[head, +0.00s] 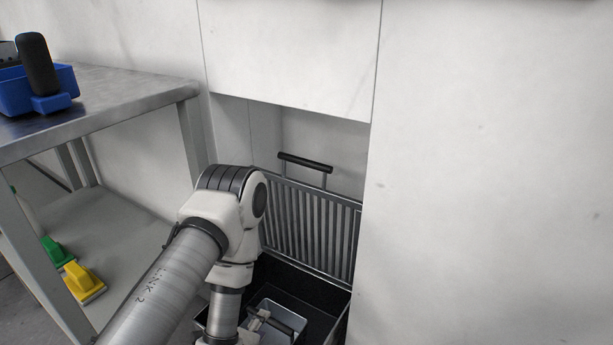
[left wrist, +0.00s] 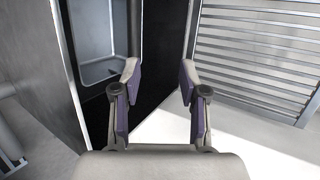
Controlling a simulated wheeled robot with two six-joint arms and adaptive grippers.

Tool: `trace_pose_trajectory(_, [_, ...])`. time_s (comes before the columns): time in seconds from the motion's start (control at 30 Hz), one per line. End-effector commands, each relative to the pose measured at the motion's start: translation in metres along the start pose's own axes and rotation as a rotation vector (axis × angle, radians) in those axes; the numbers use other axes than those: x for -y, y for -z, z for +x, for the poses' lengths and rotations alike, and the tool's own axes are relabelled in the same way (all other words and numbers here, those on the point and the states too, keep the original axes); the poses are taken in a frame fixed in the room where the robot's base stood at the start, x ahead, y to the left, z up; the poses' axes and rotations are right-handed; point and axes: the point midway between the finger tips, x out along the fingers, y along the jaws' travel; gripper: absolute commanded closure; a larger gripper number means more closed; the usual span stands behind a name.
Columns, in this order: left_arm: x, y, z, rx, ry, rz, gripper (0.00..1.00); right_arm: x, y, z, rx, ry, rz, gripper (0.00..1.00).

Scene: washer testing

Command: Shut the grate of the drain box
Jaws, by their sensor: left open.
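The grate (head: 311,222) of the drain box stands upright, raised at the back of a wall recess, with metal bars and a black handle (head: 305,162) on top. The drain box (head: 324,302) is dark and open below it, partly hidden by my left arm. In the left wrist view, the barred grate (left wrist: 255,50) is at the right and the dark box wall (left wrist: 155,50) is behind the fingers. My left gripper (left wrist: 158,82) is open, with nothing between its fingers. In the head view it is low at the box, mostly hidden by my arm. My right gripper is not in view.
A grey tray (head: 268,308) sits in the box. White wall panels (head: 480,180) flank the recess closely. A metal table (head: 110,95) stands at the left with a blue bin (head: 62,82) on it. Green (head: 55,250) and yellow (head: 83,280) brushes lie on its lower shelf.

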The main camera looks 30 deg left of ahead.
Motion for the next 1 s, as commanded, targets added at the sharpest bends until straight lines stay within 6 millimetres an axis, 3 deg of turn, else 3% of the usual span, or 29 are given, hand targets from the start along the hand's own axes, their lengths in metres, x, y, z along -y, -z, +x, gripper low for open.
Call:
trace_pose_trajectory(0.03, [0.05,-0.004,0.005,-0.013,0.044,-0.028,0.57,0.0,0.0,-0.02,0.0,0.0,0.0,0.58])
trace_pose_trajectory(0.07, [0.079,-0.004,0.009,-0.031,0.066,-0.043,0.57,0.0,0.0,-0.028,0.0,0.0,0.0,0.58])
trace_pose_trajectory(0.2, [0.225,-0.009,0.017,-0.146,0.185,-0.071,0.57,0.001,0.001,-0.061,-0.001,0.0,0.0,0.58])
trace_pose_trajectory(0.3, [0.306,-0.014,0.007,-0.216,0.257,-0.048,0.57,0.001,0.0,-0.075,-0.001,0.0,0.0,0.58])
trace_pose_trajectory(0.37, [0.336,-0.016,0.001,-0.243,0.287,-0.032,0.57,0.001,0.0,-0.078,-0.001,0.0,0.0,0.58])
trace_pose_trajectory(0.43, [0.352,-0.017,-0.003,-0.26,0.301,-0.017,0.57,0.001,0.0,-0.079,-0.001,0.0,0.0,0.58])
trace_pose_trajectory(0.53, [0.355,-0.015,0.004,-0.266,0.305,-0.008,0.57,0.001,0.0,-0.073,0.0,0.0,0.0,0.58])
trace_pose_trajectory(0.8, [0.367,-0.002,0.051,-0.264,0.305,-0.008,0.57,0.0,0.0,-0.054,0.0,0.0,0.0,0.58])
trace_pose_trajectory(1.0, [0.375,0.003,0.069,-0.264,0.303,-0.012,0.57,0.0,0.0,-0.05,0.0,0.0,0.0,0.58])
